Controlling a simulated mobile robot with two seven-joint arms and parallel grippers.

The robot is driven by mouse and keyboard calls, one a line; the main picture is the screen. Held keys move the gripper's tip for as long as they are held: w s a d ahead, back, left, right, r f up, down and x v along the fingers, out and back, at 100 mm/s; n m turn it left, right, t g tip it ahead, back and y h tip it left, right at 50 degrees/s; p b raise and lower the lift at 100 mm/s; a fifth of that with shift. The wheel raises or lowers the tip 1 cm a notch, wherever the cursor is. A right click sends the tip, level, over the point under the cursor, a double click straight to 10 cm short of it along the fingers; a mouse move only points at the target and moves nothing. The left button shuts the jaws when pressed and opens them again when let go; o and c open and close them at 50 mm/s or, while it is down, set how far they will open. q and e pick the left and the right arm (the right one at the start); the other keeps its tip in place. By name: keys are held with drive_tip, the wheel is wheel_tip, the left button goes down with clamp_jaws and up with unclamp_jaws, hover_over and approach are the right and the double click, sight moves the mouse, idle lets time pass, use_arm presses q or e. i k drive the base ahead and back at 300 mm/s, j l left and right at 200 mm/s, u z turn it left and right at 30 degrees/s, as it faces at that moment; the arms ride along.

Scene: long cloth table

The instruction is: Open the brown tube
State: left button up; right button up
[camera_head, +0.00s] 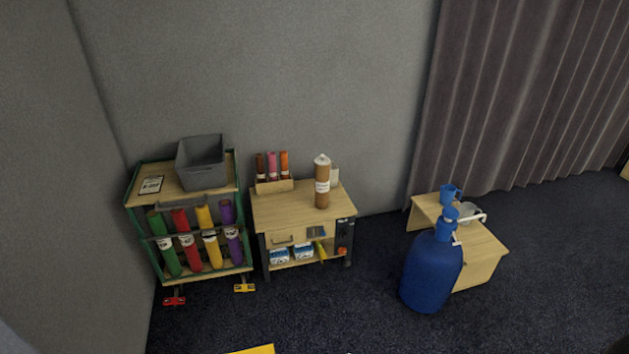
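The brown tube (322,184) stands upright on the right part of a small wooden table (290,207) in the middle of the view. It has a white label around its middle and a pale, pointed top that looks like a cap in place. Neither of my grippers shows in the head view, and nothing is touching the tube.
A green-framed rack (138,205) with several coloured tubes stands left, a grey bin (201,161) on top. A small holder (274,186) with thin tubes is at the table's back left. A blue bottle (432,270) stands by a low table (480,262) right. Dark carpet between is clear.

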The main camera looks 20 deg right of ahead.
sight(321, 182)
drive_tip(key=i+l, duration=1.05)
drive_tip(key=i, duration=0.2)
